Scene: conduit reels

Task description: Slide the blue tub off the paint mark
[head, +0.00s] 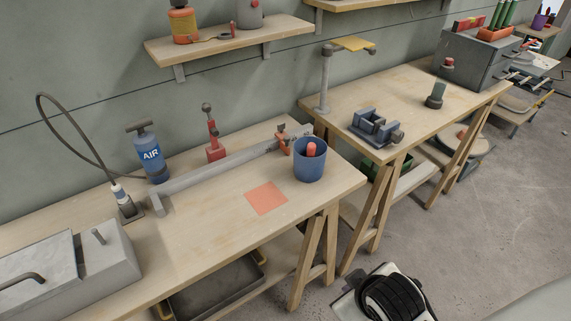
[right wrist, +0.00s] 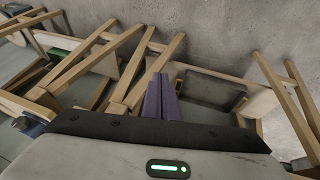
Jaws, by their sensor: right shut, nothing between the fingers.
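The blue tub (head: 308,172) stands upright on the near workbench, close to its right end. A red-orange rounded object (head: 311,150) sticks up inside it. The paint mark (head: 266,198) is a flat orange square on the same bench, left of and nearer than the tub. The whole square shows bare, with a strip of wood between it and the tub. My right gripper's purple fingers (right wrist: 160,98) are shut and empty in the right wrist view, over the floor and bench legs. The right arm is low in the head view, well off the tub. My left gripper is out of view.
The near bench (head: 205,255) also holds a long grey rail (head: 220,168), a blue air pump (head: 149,154), a red stand (head: 214,143) and a grey metal box (head: 105,258). Bare wood lies around the mark. A second bench (head: 400,100) stands beyond a gap.

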